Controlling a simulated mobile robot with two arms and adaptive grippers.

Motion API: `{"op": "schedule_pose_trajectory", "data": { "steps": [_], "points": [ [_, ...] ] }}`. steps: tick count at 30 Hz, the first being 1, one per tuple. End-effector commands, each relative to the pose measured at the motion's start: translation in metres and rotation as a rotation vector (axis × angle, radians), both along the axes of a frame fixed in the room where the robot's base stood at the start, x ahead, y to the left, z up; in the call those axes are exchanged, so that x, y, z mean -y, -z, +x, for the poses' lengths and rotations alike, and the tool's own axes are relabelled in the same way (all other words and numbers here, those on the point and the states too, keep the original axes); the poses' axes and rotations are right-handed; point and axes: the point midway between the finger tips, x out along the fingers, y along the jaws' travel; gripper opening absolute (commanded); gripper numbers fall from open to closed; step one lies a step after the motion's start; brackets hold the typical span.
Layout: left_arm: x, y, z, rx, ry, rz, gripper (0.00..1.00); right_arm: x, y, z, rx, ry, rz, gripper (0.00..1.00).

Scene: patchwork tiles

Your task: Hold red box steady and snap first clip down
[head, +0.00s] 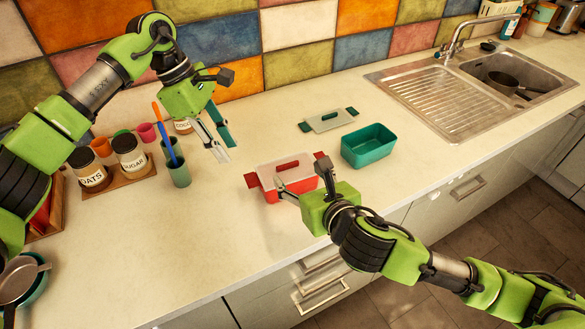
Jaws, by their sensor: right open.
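The red box (289,191) stands upright on the counter near its front edge. A pale lid with a red handle (287,166) is on top, and a red clip (252,181) sticks out at its left end. My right gripper (300,177) is open, with its fingers spread at the front and right of the box. It hides the right end and part of the front, so I cannot tell whether it touches the box. My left gripper (229,152) is open and empty, above the counter to the upper left of the box.
An open teal box (368,155) stands to the right, with a loose pale lid with green clips (328,121) behind it. A green utensil cup (180,174) and labelled jars (130,157) stand at left. A sink (500,75) is at upper right. The front-left counter is clear.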

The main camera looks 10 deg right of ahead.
Motion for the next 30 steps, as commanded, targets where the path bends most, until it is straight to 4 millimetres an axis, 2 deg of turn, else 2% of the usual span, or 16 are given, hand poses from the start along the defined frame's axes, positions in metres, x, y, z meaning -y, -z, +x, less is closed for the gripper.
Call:
{"op": "schedule_pose_trajectory", "data": {
  "steps": [3, 9, 15, 23, 27, 28, 30],
  "points": [
    [0.000, 0.000, 0.000, 0.000, 0.000, 0.000, 0.28, -0.005, 0.008, 0.021, 0.001, 0.003, 0.001, 0.61],
    [0.000, 0.000, 0.000, 0.000, 0.000, 0.000, 0.28, -0.012, 0.019, 0.045, 0.000, 0.002, 0.001, 0.61],
    [0.000, 0.000, 0.000, 0.000, 0.000, 0.000, 0.28, -0.015, 0.023, 0.054, 0.000, 0.001, 0.003, 0.61],
    [0.000, 0.000, 0.000, 0.000, 0.000, 0.000, 0.28, -0.015, 0.023, 0.054, 0.000, 0.001, 0.002, 0.61],
    [0.000, 0.000, 0.000, 0.000, 0.000, 0.000, 0.28, -0.015, 0.023, 0.054, 0.000, 0.001, 0.002, 0.25],
    [0.000, 0.000, 0.000, 0.000, 0.000, 0.000, 0.28, -0.015, 0.023, 0.054, 0.000, 0.001, 0.002, 0.19],
    [0.000, 0.000, 0.000, 0.000, 0.000, 0.000, 0.28, -0.015, 0.023, 0.054, 0.000, 0.001, 0.002, 0.18]
  ]
}}
